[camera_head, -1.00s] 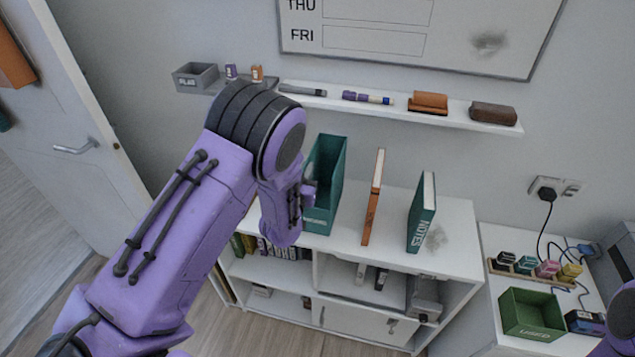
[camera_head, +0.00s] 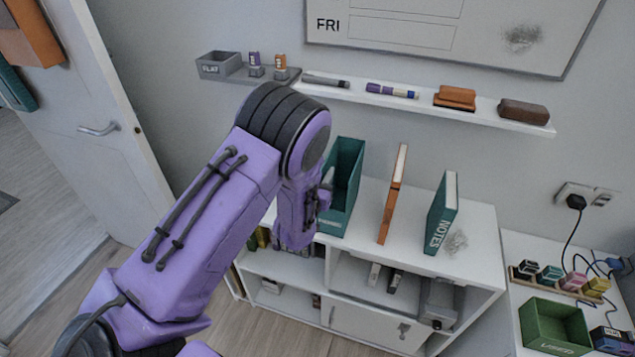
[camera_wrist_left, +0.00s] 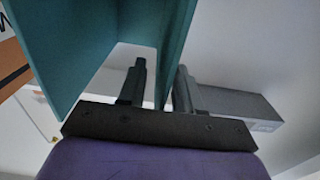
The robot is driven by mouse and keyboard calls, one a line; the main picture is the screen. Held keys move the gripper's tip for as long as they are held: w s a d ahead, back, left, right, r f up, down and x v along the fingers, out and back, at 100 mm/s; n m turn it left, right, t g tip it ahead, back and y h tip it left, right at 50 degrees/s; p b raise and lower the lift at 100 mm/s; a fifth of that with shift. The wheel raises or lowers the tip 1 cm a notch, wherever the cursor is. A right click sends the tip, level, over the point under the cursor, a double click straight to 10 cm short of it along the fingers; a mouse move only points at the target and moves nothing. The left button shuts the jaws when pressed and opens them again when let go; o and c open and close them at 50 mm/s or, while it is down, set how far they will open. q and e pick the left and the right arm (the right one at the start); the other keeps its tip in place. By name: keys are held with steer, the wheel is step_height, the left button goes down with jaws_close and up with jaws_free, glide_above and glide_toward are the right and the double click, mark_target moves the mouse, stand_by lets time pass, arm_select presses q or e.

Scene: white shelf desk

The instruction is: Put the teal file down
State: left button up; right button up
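The teal file (camera_head: 345,178), an open-topped box, stands upright on the white cabinet top (camera_head: 410,240), left of the orange book. My left gripper (camera_head: 318,200) is at the file's left front side, its fingers partly hidden by my arm in the head view. In the left wrist view the teal file (camera_wrist_left: 85,50) fills the upper left. There my left gripper (camera_wrist_left: 160,85) has its two fingers apart, with one teal wall edge between them and visible gaps beside it. My right gripper is out of view.
An orange book (camera_head: 391,195) and a teal NOTES book (camera_head: 441,215) stand right of the file. A wall ledge (camera_head: 420,104) with markers and erasers runs above. A green bin (camera_head: 553,326) sits at the lower right. Cabinet top between the books is clear.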

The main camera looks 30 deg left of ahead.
arm_select(q)
steer(key=b+v, duration=0.3)
steer(key=v, duration=0.8)
steer(key=s+f+n+g, duration=0.1)
steer(key=s+f+g, duration=0.4)
steer(key=f, duration=0.4)
steer(key=s+f+n+g, duration=0.1)
steer(key=s+f+g, duration=0.2)
steer(key=s+f, duration=0.6)
steer(key=s+f+n+g+h, duration=0.1)
steer(key=s+f+n+g, duration=0.1)
steer(key=s+f+g, duration=0.4)
steer(key=s+d+f, duration=0.1)
steer(key=s+f, duration=0.2)
steer(key=s, duration=0.4)
steer(key=shift+s, duration=0.15)
